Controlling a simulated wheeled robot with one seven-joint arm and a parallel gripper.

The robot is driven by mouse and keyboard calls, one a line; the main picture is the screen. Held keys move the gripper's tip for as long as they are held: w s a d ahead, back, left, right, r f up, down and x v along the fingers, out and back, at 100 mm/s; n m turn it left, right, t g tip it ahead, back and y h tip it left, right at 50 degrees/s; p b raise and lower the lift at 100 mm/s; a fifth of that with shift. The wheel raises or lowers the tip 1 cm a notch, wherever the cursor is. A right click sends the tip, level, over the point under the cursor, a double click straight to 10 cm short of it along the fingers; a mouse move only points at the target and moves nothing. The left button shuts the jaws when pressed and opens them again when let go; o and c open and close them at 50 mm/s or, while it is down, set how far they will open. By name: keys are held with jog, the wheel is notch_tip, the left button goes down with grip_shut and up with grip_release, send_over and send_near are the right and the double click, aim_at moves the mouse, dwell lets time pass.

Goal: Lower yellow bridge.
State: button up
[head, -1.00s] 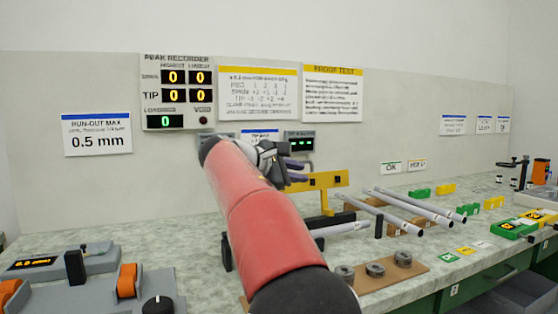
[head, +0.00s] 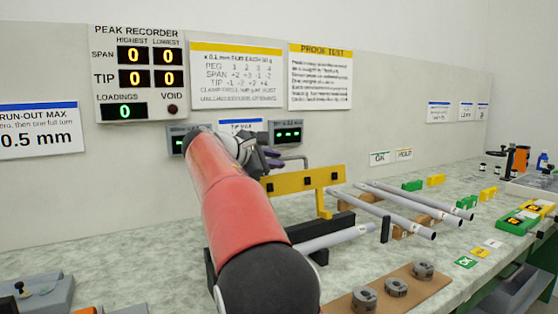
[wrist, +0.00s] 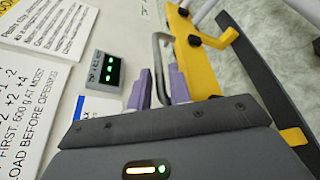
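In the head view my red arm hides most of the gripper (head: 270,158).
A grey rod (head: 335,238) lies in black supports below the bridge. Several rods (head: 415,205) lie on wooden rests to the right. A brown board with grey rings (head: 395,288) is in front. The peak recorder (head: 138,75) and small green displays (head: 287,132) are on the back wall.

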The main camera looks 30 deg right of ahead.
jog(key=shift+x, duration=1.25)
grip_shut()
